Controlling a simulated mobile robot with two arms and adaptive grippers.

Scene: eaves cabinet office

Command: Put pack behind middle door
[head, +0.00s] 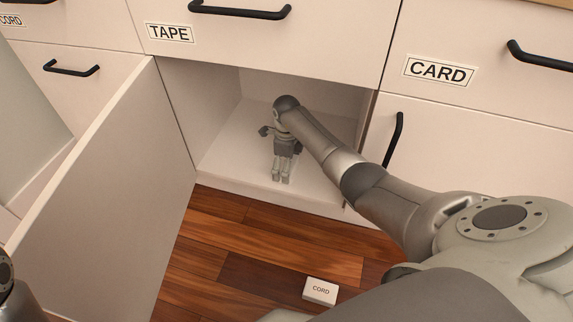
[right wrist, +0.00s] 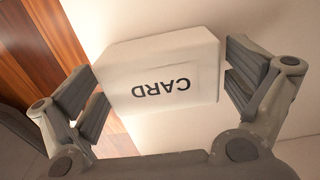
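The middle cabinet compartment (head: 240,170) under the TAPE drawer is open, its door (head: 110,200) swung out to the left. My right arm reaches into it, and the right gripper (head: 282,172) points down just above the compartment floor, near the front. In the right wrist view a white pack (right wrist: 160,55) marked CARD lies between the spread fingers of my right gripper (right wrist: 163,85). Whether both fingers press on it is unclear. That pack cannot be made out in the head view. Another white pack (head: 320,291) marked CORD lies on the floor. My left gripper is out of view.
The TAPE drawer front (head: 270,35) is closed above the opening. The CARD drawer (head: 480,60) and the door below it (head: 470,150) are closed on the right. The wooden floor (head: 250,260) is clear around the CORD pack. The compartment has bare room beside and behind the gripper.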

